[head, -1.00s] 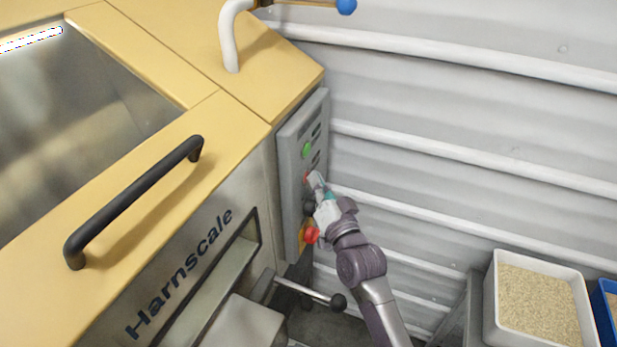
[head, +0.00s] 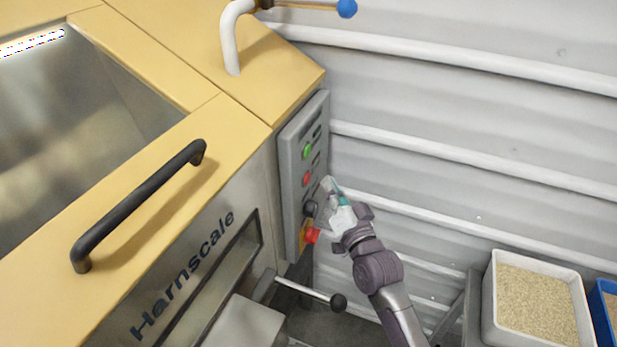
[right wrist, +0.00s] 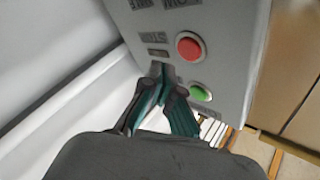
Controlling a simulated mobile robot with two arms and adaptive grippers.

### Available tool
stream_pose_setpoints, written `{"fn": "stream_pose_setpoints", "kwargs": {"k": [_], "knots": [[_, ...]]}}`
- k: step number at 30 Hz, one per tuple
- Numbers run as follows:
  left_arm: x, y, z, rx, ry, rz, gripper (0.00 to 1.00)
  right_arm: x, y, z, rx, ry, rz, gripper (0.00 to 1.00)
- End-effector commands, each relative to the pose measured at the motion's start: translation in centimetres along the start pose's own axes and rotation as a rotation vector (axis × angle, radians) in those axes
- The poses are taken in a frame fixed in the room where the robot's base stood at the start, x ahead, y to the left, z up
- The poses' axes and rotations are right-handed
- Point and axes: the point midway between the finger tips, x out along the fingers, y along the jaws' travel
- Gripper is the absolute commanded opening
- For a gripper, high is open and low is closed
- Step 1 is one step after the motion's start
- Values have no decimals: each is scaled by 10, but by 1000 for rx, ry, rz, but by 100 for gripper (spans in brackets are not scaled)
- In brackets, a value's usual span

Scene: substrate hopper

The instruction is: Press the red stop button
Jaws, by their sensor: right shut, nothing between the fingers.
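The red button (head: 306,178) is on a grey control panel (head: 291,165) on the side of the yellow and steel machine, just below a green button (head: 307,151). In the right wrist view the red button (right wrist: 190,46) shows beyond my fingertips, with the green button (right wrist: 200,93) nearer. My right gripper (head: 327,184) is shut and empty. In the head view its tips are just right of the red button, apart from it. The gripper's fingers also show in the right wrist view (right wrist: 163,72). My left gripper is not in view.
A red mushroom button (head: 312,236) on a yellow plate and a black knob (head: 310,208) sit lower on the panel. A lever with a black ball (head: 338,301) sticks out below. A corrugated wall (head: 450,110) stands behind. A white bin of grain (head: 488,300) is at right.

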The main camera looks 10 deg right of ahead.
Motion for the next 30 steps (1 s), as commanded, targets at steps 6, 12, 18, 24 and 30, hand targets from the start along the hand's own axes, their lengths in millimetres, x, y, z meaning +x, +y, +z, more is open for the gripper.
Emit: {"fn": "stream_pose_setpoints", "kwargs": {"k": [6,12,18,24,30], "knots": [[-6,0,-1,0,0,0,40,-16,11,-12,-2,-1,1,0],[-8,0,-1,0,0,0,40,-24,16,-17,1,-1,-1,0],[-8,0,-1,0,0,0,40,-24,17,-18,1,0,-1,0],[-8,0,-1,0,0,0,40,-24,17,-18,1,0,-1,0],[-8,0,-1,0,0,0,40,-24,17,-18,1,0,-1,0]]}}
